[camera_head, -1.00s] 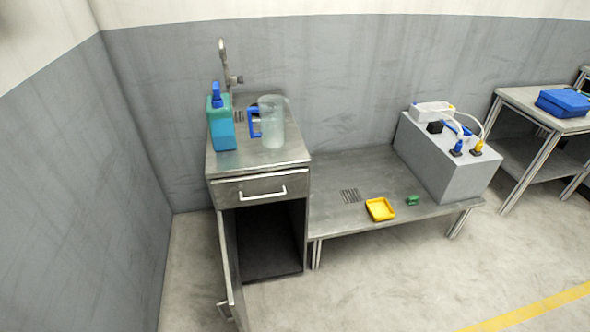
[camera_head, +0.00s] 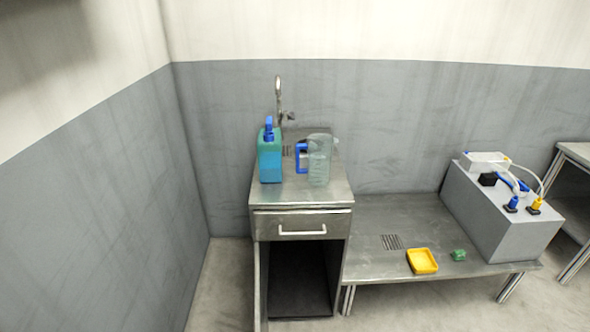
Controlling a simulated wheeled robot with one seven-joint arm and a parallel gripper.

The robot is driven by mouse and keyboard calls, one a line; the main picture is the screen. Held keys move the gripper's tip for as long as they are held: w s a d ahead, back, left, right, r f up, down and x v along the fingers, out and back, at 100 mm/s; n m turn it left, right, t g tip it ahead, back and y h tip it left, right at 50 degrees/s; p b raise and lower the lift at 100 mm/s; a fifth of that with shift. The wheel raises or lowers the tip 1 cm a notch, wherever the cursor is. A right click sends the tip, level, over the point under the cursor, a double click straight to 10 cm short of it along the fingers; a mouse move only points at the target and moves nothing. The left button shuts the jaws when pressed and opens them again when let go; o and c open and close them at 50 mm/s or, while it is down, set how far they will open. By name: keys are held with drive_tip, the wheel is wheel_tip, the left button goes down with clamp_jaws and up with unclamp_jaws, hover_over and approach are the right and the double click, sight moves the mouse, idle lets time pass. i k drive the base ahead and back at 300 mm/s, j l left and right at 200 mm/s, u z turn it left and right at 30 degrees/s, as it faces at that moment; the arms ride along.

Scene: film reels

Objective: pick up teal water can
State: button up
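The teal water can (camera_head: 270,158) has a blue cap and spout on top. It stands upright on the left side of the steel sink cabinet top (camera_head: 302,197). A clear pitcher with a blue handle (camera_head: 319,162) stands just right of it, with the handle toward the can and a small gap between them. My gripper is not in view.
A tap (camera_head: 279,100) rises behind the can. The cabinet door (camera_head: 261,290) hangs open below a shut drawer (camera_head: 302,229). A low steel bench (camera_head: 376,266) at right holds a yellow tray (camera_head: 422,261), a small green object (camera_head: 459,255) and a grey box (camera_head: 503,218).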

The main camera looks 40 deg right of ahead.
sight(269, 142)
drive_tip(key=i+l+z, duration=0.1)
drive_tip(key=i+l, duration=0.35)
drive_tip(key=i+j+z, duration=0.2)
drive_tip(key=i+j, duration=0.3)
drive_tip(key=i, duration=0.2)
drive_tip(key=j, duration=0.25)
drive_tip(key=i+j+z, duration=0.1)
drive_tip(key=j, duration=0.2)
